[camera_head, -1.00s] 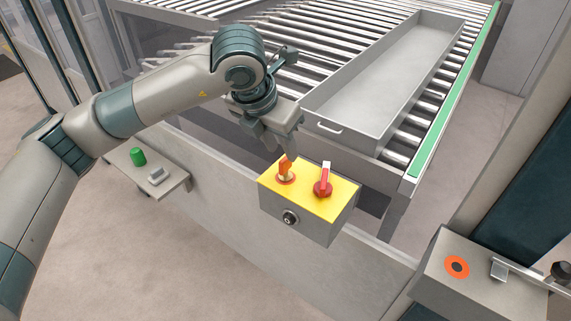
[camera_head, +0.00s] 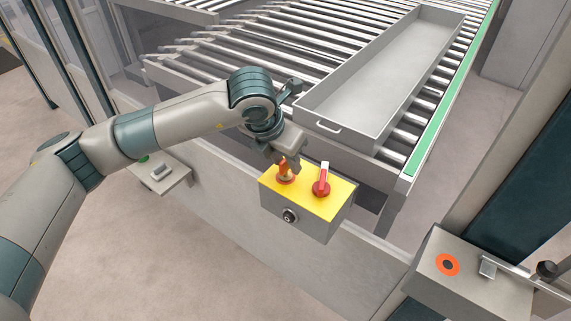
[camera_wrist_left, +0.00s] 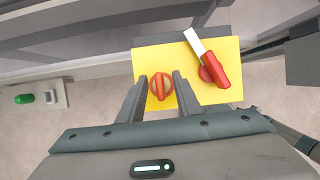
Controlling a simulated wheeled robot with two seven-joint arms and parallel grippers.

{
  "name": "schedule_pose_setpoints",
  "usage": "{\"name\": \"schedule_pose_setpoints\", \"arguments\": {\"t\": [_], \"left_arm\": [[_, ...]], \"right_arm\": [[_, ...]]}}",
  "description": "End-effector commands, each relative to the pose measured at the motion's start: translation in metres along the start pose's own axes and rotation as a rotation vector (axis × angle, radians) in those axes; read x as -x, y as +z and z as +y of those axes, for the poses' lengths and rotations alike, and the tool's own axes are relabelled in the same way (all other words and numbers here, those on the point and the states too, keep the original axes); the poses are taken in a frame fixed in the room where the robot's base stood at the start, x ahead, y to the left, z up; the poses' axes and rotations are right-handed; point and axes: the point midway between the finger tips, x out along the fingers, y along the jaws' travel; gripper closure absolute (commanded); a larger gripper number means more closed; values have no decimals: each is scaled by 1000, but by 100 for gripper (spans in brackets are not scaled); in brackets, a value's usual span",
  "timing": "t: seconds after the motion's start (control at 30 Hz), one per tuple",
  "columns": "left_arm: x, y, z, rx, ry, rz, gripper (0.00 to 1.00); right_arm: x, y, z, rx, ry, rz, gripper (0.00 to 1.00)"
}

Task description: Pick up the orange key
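The orange key (camera_head: 284,172) stands upright at the left of the yellow top (camera_head: 313,200) of a grey box. In the left wrist view the orange key (camera_wrist_left: 161,87) sits on a round base between my two fingers. My left gripper (camera_head: 285,164) is low over the key and partly hides it in the head view. In the left wrist view my left gripper (camera_wrist_left: 160,82) is open, one finger on each side of the key, with small gaps. My right gripper is not in view.
A red switch with a white-tipped handle (camera_head: 322,180) stands close to the right of the key. A black keyhole lock (camera_head: 290,215) is on the box front. A grey tray (camera_head: 385,80) lies on the roller conveyor behind.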

Motion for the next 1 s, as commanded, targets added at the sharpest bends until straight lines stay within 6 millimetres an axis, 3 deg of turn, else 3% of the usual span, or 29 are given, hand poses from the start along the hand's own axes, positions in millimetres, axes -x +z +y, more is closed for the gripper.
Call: {"name": "schedule_pose_setpoints", "arguments": {"t": [0.37, 0.4, 0.53, 1.0], "left_arm": [[0, 0, 0, 0, 0, 0, 69], [0, 0, 0, 0, 0, 0, 71], [0, 0, 0, 0, 0, 0, 100], [3, 2, 0, 0, 0, -1, 100]], "right_arm": [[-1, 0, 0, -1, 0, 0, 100], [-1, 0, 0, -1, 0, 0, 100], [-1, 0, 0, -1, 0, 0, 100], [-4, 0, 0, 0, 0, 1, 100]]}}
